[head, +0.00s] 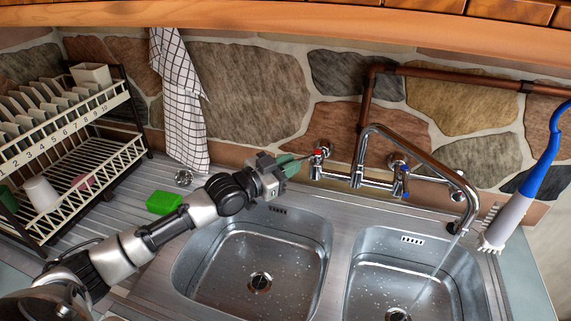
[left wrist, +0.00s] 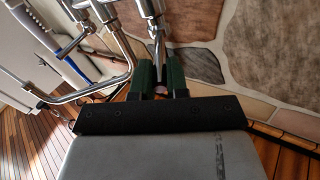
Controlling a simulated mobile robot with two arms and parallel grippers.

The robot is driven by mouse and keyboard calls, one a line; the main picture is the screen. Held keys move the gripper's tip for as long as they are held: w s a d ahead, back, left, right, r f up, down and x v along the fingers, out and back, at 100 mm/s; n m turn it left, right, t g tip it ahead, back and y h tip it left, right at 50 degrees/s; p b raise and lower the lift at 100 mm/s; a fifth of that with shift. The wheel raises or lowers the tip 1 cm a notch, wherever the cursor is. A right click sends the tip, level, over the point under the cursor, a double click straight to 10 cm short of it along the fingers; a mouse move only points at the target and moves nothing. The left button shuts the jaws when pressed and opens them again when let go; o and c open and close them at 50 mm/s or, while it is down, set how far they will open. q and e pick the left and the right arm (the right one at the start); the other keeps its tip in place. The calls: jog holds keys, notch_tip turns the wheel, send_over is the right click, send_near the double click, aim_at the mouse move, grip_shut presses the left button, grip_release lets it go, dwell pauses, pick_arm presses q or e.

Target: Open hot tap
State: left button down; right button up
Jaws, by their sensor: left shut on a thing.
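The hot tap (head: 318,155), marked red, is on the left end of the chrome mixer at the stone wall. My left gripper (head: 298,160) reaches it from the left, with its green fingers shut on its handle. In the left wrist view, the fingers (left wrist: 160,80) sit on both sides of the chrome handle (left wrist: 157,45); its end is partly hidden between them. The chrome spout (head: 430,157) arches to the right, and a thin stream of water (head: 446,257) falls into the right basin. My right gripper is not in view.
The blue-marked cold tap (head: 405,180) is right of the spout's base. A blue and white brush (head: 515,210) stands at the far right. A green sponge (head: 164,202) lies on the drainer by the dish rack (head: 75,165). A checked towel (head: 178,100) hangs behind.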

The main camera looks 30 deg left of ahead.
pick_arm(q)
jog(key=shift+a, duration=0.1)
dwell(0.3)
jog(key=c, duration=1.1)
grip_release()
jog(key=shift+s+a+f, duration=0.1)
jog(key=shift+s+a, duration=0.05)
jog(key=shift+s, duration=0.2)
jog(key=shift+b+v, duration=1.25)
jog(key=shift+v, duration=3.8)
